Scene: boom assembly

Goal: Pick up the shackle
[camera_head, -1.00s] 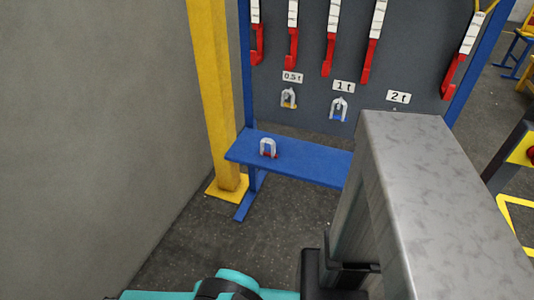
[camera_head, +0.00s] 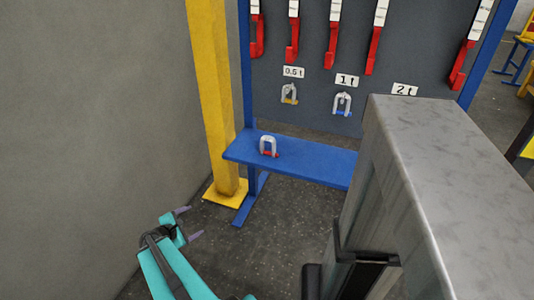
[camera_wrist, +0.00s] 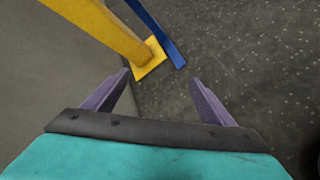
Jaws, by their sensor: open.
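A shackle (camera_head: 269,146) with a grey bow and a red pin stands on the blue shelf (camera_head: 300,159) of the rack in the head view. Two more shackles hang on the grey board: one with a yellow pin (camera_head: 289,94) under the 0.5 t label, one with a blue pin (camera_head: 342,103) under the 1 t label. My gripper (camera_head: 190,223) is open and empty, low and left of the shelf, apart from the shackle. The wrist view shows the two spread purple fingers (camera_wrist: 157,96) over dark floor, with no shackle in sight.
A yellow post (camera_head: 213,95) stands left of the rack, and its base also shows in the wrist view (camera_wrist: 149,60). A grey wall (camera_head: 90,120) is on the left. Red hooks hang on the board (camera_head: 310,125). Dark floor (camera_head: 270,225) lies free before the shelf.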

